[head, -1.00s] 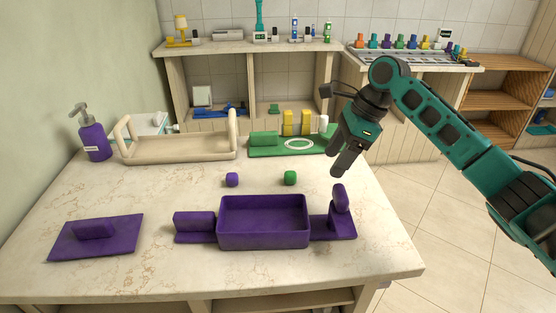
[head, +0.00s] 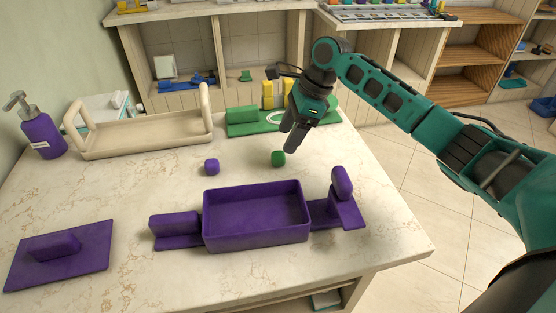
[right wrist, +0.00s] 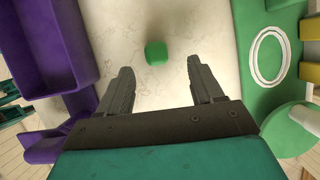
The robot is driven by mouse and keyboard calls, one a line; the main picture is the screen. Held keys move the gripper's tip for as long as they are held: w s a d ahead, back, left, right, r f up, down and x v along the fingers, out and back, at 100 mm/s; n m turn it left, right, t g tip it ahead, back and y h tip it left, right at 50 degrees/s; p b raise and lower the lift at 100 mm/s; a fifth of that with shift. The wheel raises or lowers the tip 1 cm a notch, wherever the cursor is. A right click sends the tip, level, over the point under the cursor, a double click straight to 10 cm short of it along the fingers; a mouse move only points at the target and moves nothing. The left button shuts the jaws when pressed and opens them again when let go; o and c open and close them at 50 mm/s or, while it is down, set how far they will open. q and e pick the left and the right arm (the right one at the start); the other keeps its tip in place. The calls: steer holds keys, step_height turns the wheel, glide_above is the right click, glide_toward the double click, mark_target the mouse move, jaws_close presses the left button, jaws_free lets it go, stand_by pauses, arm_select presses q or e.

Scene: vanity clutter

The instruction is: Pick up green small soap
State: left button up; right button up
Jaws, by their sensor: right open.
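The green small soap (head: 278,158) is a small rounded cube on the marble vanity top, behind the purple tray. It also shows in the right wrist view (right wrist: 156,53), ahead of my fingertips and roughly between them. My right gripper (head: 291,142) is above and just to the right of the soap in the head view, pointing down. Its two fingers are apart and empty in the right wrist view (right wrist: 158,75). The gripper is not touching the soap. My left gripper is not in view.
A purple small cube (head: 211,167) lies left of the soap. A purple tray (head: 256,236) with side pieces stands in front. A green mat (head: 250,129) with blocks lies behind. A beige carrier (head: 148,149) and purple dispenser (head: 42,136) stand left. Countertop around the soap is clear.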

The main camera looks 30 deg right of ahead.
mark_target(280, 153)
steer(key=x, duration=0.2)
steer(key=b+x, duration=0.1)
steer(key=x, duration=0.2)
steer(key=shift+s+a+f, duration=0.2)
steer(key=shift+s+f, duration=0.05)
steer(key=shift+f, duration=0.05)
steer(key=c, duration=1.1)
steer(key=shift+o, duration=0.2)
steer(key=shift+r, duration=0.1)
steer(key=shift+r, duration=0.1)
